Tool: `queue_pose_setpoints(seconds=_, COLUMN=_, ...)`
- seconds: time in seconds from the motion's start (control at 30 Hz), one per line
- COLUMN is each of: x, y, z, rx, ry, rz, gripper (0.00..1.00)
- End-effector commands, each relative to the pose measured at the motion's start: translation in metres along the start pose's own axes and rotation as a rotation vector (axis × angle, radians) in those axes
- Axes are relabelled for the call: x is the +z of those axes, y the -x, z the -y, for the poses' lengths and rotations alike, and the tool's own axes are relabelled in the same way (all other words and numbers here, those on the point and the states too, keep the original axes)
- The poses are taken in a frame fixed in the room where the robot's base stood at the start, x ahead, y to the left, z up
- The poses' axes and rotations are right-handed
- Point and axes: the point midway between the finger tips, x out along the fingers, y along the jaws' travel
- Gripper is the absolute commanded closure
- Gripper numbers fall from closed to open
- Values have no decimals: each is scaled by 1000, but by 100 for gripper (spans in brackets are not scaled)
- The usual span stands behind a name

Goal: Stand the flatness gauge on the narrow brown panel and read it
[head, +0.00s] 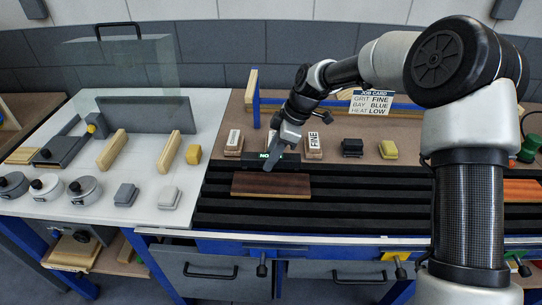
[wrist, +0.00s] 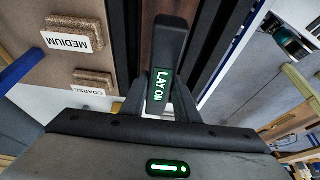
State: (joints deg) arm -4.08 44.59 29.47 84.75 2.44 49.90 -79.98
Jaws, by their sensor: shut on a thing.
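The narrow brown panel (head: 272,185) lies flat on the black slatted bed (head: 340,213). My gripper (head: 274,152) is shut on the flatness gauge (head: 288,164), a dark bar, at the panel's far edge in the head view. In the wrist view the gauge (wrist: 171,42) sticks out between my fingers, and its green-lit display reads LAY ON. In the head view the display's green letters are partly hidden. I cannot tell whether the gauge touches the panel or hangs above it.
Labelled sanding blocks stand behind the bed, one marked FINE (head: 313,147), with a black block (head: 352,148) and a yellow block (head: 388,150) to their right. A job card (head: 372,102) stands behind. The white table (head: 140,205) at left holds pots and wooden bars.

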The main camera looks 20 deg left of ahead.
Motion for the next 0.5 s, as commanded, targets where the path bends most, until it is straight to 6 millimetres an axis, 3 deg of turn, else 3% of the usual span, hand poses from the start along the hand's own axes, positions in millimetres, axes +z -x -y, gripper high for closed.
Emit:
queue_pose_setpoints(seconds=0.17, x=2, y=-4, z=0, rx=3, ry=-1, rz=-3, gripper=100)
queue_pose_setpoints(seconds=0.5, x=16, y=-36, z=0, rx=2, ry=-2, rz=-3, gripper=100)
